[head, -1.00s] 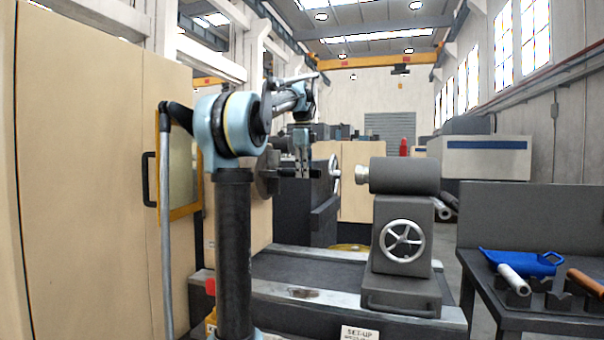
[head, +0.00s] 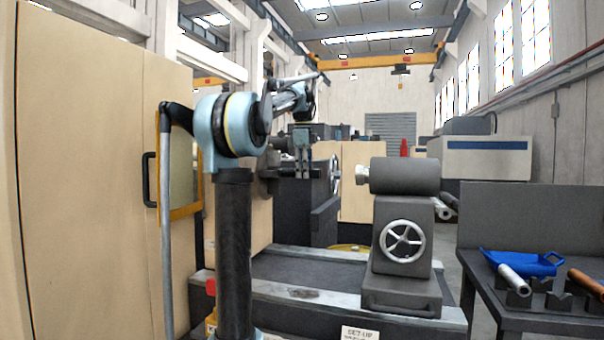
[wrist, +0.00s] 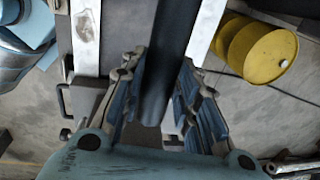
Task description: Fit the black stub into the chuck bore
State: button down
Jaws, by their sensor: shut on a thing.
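My gripper (head: 302,172) hangs fingers-down at the left end of the lathe bed, just right of the chuck (head: 267,172). The chuck is a dark disc beside the beige cabinet, partly hidden by my arm; its bore cannot be seen. In the wrist view my gripper (wrist: 163,78) is shut on the black stub (wrist: 168,50), a dark smooth bar between its fingers. The stub runs from the top edge of that view to between the fingers. In the head view it is small and dark, and I cannot tell whether its end touches the chuck or enters the bore.
The grey tailstock (head: 403,178) with its handwheel stands at the right of the bed (head: 310,266). A bench (head: 520,210) at right holds a blue tray (head: 520,262) and rods on blocks. A yellow drum (wrist: 262,50) lies beyond the bed in the wrist view.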

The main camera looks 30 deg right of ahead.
jog(key=shift+w+a, duration=1.25)
jog(key=shift+w, duration=0.25)
jog(key=shift+w+a, duration=1.25)
jog(key=shift+w, duration=0.2)
dwell(1.3)
jog(key=c, duration=1.2)
grip_release()
jog(key=shift+o, duration=0.2)
notch_tip(320, 180, up, 12)
jog(key=a, duration=0.1)
jog(key=shift+s, duration=0.45)
jog(key=shift+f, duration=0.1)
